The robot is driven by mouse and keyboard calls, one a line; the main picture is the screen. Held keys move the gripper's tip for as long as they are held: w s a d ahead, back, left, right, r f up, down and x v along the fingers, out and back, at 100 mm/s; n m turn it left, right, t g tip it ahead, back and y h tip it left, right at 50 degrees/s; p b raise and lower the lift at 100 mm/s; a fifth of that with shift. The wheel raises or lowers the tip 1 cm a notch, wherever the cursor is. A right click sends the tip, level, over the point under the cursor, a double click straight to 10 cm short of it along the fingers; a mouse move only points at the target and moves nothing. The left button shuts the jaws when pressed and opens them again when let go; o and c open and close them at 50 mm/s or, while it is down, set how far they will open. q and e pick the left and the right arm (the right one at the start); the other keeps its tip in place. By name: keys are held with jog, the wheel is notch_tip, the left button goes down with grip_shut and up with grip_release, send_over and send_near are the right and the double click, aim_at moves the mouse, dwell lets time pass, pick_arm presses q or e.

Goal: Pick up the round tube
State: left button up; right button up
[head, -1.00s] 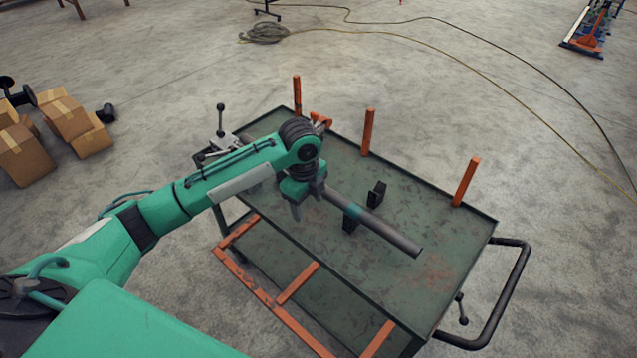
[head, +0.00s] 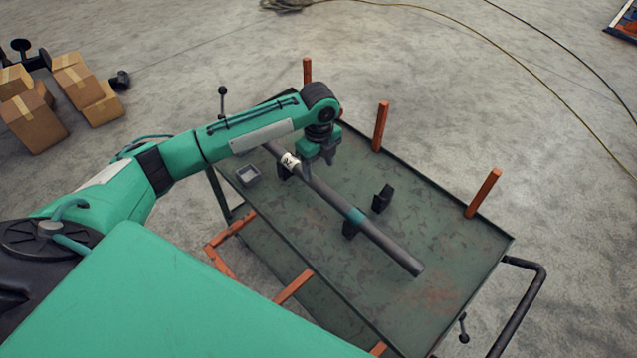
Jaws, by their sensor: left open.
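The round tube (head: 385,243) is a long grey pipe with a teal band and a white label. It lies slantwise over the green cart top (head: 440,235), resting on black supports (head: 351,229). Its far left end is partly hidden by my left arm. My left gripper (head: 318,162) is open and points down, just beyond the tube's far half in the picture, near the label. I see nothing between its fingers, and I cannot tell its exact height. My right gripper is not in view.
Several orange posts (head: 380,127) stand along the cart's far edge. An empty black support (head: 382,199) stands behind the tube, and a small grey open box (head: 248,176) sits at the cart's left. A black handle (head: 530,300) sticks out at the right. Cardboard boxes (head: 35,120) lie on the floor.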

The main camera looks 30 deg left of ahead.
aim_at(319, 182)
pick_arm(q)
notch_tip(319, 182, down, 7)
jog(key=shift+w+f+p, duration=0.1)
jog(key=shift+p, duration=0.5)
jog(key=shift+f, duration=0.5)
grip_shut()
jog(key=shift+w+r, duration=0.1)
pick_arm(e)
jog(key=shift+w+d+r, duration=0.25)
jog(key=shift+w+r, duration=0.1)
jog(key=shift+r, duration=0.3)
